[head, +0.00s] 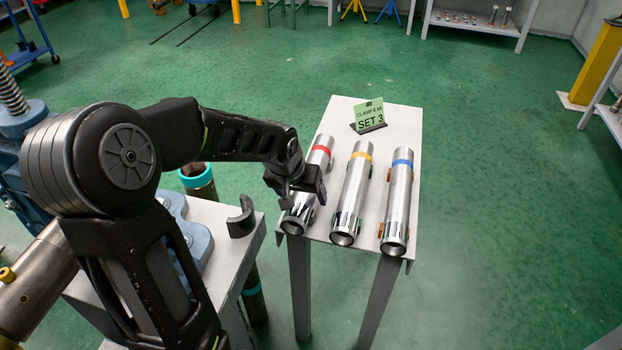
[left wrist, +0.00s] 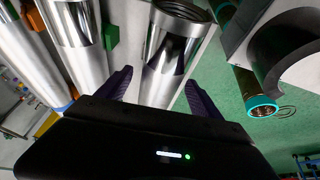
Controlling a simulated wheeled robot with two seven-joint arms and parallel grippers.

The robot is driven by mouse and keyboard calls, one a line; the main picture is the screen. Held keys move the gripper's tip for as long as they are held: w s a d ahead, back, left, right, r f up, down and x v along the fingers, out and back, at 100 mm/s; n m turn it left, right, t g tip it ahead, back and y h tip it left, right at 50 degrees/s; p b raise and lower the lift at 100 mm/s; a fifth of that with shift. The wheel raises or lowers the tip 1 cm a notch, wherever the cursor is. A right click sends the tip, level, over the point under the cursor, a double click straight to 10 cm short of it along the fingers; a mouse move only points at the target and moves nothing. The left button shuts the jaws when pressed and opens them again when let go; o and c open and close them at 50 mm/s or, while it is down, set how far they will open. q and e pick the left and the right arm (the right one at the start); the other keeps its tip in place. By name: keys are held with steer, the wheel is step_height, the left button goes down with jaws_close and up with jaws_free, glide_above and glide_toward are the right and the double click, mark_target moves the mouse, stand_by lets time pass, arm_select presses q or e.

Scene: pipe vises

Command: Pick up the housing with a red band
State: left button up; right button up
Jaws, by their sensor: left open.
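The housing with a red band (head: 320,150) is a silver tube lying at the left of the small grey table (head: 398,118). My left gripper (head: 297,196) is over the near part of this tube and hides its middle. In the left wrist view, the tube (left wrist: 172,60) lies between the two open fingers of my left gripper (left wrist: 158,88). I cannot tell whether the fingers touch it. A housing with a yellow band (head: 353,190) and one with a blue band (head: 398,200) lie to its right. My right gripper is not in view.
A green sign reading SET 3 (head: 369,115) stands at the table's far end. A grey bench with a dark curved clamp piece (head: 242,218) stands to the left. A pipe with a teal ring (head: 196,178) stands behind that bench. The floor right of the table is clear.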

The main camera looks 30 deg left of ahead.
arm_select(q)
steer(key=shift+c, duration=0.3)
jaws_close()
stand_by(0.5)
steer(key=shift+w+r, duration=0.15)
